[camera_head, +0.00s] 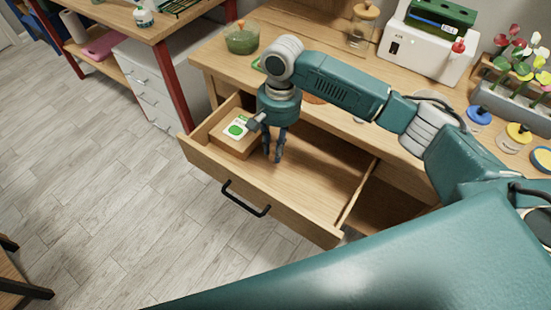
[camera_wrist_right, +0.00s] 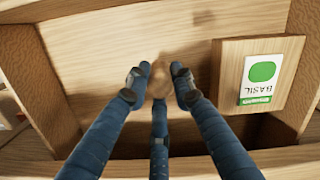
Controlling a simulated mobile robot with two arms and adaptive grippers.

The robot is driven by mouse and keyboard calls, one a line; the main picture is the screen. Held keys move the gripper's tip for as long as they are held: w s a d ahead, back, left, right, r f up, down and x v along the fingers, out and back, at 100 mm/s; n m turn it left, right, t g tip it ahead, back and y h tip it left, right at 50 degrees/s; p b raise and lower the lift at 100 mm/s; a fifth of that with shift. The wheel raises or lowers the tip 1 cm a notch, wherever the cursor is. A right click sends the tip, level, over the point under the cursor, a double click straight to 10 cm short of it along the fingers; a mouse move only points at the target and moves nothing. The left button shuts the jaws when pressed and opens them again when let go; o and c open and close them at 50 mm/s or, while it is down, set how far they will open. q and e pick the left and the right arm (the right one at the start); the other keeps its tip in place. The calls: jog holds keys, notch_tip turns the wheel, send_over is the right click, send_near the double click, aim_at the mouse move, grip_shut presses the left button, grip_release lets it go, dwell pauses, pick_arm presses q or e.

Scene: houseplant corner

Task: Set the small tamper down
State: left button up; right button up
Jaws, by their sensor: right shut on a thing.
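My right gripper (camera_head: 273,152) reaches down into the open wooden drawer (camera_head: 290,213). In the right wrist view the gripper (camera_wrist_right: 159,80) has its fingers closed around a small, light-brown wooden piece, the small tamper (camera_wrist_right: 160,84), seen mostly end-on. The fingers hide much of it, and I cannot tell whether it touches the drawer floor. My left gripper is not in view.
A wooden block with a green and white basil label (camera_head: 236,128) sits in the drawer's left part, close beside the gripper; the label also shows in the wrist view (camera_wrist_right: 262,80). The drawer floor to the right (camera_head: 325,180) is bare. The worktop above holds a green glass bowl (camera_head: 241,38).

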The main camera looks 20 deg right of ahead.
jog(key=shift+f, duration=3)
jog(key=shift+f, duration=0.1)
jog(key=o, duration=1.1)
jog(key=shift+c, duration=0.2)
jog(key=r, duration=0.8)
jog(key=w+d+r, duration=0.1)
jog(key=r, duration=0.3)
jog(key=shift+r, duration=0.1)
